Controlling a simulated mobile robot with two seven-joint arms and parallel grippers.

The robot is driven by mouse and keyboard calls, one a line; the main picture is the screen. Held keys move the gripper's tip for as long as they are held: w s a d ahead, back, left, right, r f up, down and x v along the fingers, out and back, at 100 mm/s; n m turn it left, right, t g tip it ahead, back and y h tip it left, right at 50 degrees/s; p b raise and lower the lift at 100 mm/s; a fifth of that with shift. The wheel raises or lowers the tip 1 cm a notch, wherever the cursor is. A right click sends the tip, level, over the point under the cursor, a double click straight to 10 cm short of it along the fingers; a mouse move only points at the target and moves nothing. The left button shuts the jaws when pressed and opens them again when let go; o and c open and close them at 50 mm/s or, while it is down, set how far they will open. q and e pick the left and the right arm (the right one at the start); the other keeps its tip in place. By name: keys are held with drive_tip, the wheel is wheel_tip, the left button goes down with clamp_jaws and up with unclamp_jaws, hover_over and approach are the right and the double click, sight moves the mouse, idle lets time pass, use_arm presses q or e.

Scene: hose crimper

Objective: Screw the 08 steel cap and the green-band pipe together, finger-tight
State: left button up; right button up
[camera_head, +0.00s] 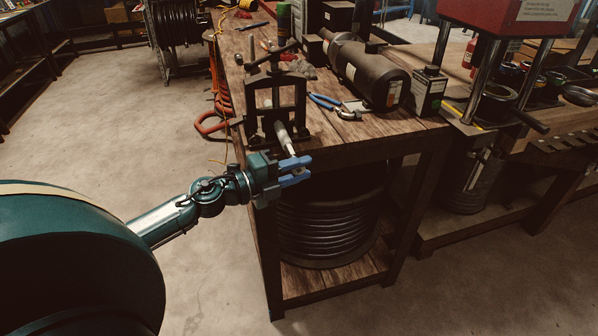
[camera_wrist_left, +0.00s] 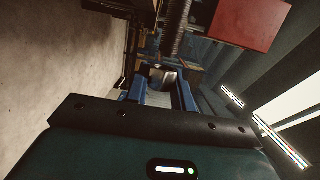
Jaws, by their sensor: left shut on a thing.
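A pipe (camera_head: 283,136) is clamped in the dark bench vise (camera_head: 272,98) at the table's front corner, its light end pointing toward me. I cannot make out a green band on it. My left gripper (camera_head: 299,171) is at the pipe's near end, just off the table's front edge. In the left wrist view its blue fingers (camera_wrist_left: 162,90) are shut on a shiny metal piece, apparently the steel cap (camera_wrist_left: 163,74). The cap is mostly hidden in the head view. I cannot tell whether the cap touches the pipe. My right gripper is not in view.
Blue-handled pliers (camera_head: 325,101) and a dark cylindrical machine (camera_head: 367,72) lie on the wooden table (camera_head: 352,130). A coil of black hose (camera_head: 330,222) sits on the shelf below. A red-topped press (camera_head: 510,15) stands at right.

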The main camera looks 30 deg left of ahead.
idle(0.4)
use_arm(q)
drive_tip(key=shift+p, duration=0.55)
idle(1.0)
drive_tip(key=shift+w+a, duration=0.5)
drive_tip(key=shift+a, duration=0.1)
idle(0.4)
drive_tip(key=o, duration=1.1)
drive_tip(key=shift+c, duration=0.2)
